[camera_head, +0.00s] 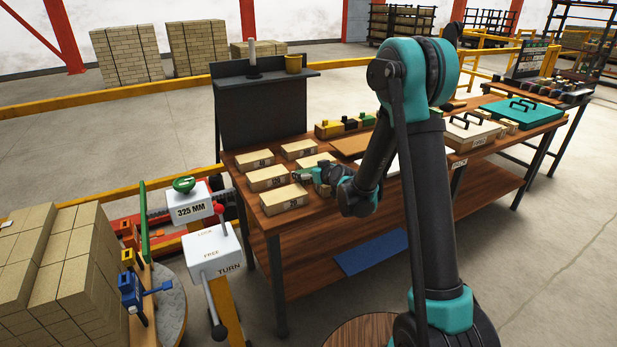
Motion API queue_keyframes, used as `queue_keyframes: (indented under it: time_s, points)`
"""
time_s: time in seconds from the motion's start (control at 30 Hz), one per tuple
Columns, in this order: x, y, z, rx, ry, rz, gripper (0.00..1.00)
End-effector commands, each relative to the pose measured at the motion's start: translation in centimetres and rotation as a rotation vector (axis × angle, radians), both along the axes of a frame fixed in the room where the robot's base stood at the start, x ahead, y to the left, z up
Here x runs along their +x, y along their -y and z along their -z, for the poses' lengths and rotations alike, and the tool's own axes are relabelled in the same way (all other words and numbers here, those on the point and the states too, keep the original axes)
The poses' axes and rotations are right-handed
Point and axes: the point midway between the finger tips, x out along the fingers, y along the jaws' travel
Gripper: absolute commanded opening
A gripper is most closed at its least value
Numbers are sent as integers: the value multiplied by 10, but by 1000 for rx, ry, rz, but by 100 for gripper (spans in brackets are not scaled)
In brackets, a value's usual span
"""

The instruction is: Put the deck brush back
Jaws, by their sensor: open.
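I cannot make out a deck brush for certain in the head view. My gripper (303,177) is small in the picture and partly blends with the blocks behind it. It is open, low over the left part of the wooden workbench (300,248), close to the labelled tan blocks (284,199). I cannot tell whether it touches one of them. My arm hides part of the bench's middle.
A brick stack (50,265) is at far left. A teal lidded case (522,114) is on the right. Yellow rails (110,101) run behind; floor at right is clear.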

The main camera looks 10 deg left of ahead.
Motion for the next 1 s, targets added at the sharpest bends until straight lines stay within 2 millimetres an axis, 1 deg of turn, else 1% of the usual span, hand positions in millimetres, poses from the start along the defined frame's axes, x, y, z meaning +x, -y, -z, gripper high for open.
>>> queue_keyframes:
  time_s: [0.1, 0.27, 0.37, 0.6, 0.63, 0.87, 1.0]
  points:
    - [6, -4, 3, 0, 0, 0, 100]
    - [6, -4, 3, 1, -1, 0, 100]
    - [5, -4, 3, 0, 0, 0, 89]
    - [5, -4, 3, 1, -1, 0, 59]
    - [5, -4, 3, 1, -1, 0, 58]
    - [5, -4, 2, 1, -1, 0, 57]
    - [5, -3, -4, 1, -1, 0, 57]
